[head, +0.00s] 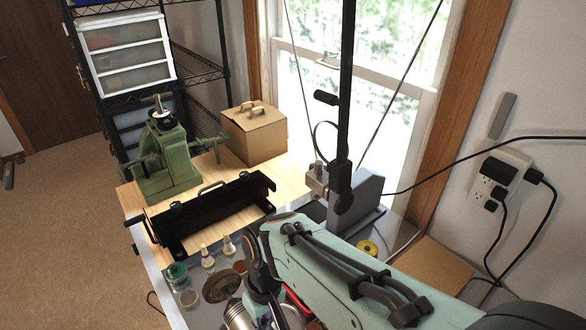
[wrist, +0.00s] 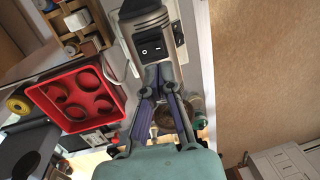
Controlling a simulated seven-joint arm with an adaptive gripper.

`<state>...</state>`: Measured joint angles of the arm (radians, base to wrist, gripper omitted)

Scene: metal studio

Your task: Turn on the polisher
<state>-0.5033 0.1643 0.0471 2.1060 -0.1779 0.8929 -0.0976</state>
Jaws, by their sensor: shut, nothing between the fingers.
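The polisher (wrist: 145,22) is a grey machine at the top of the wrist view. A black rocker switch (wrist: 151,46) with white marks sits on its end facing me. My gripper (wrist: 158,71) is shut and empty, its fingertips just below the switch in that view; whether they touch it I cannot tell. A brown round wheel (wrist: 170,115) shows partly behind the fingers. In the head view the polisher (head: 238,316) is mostly hidden by my arm, with its brown wheel (head: 221,286) beside it. The fingertips cannot be made out there.
A red tray (wrist: 47,91) with round openings lies left of the polisher in the wrist view. A wall outlet with cords (head: 497,175) is at right.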

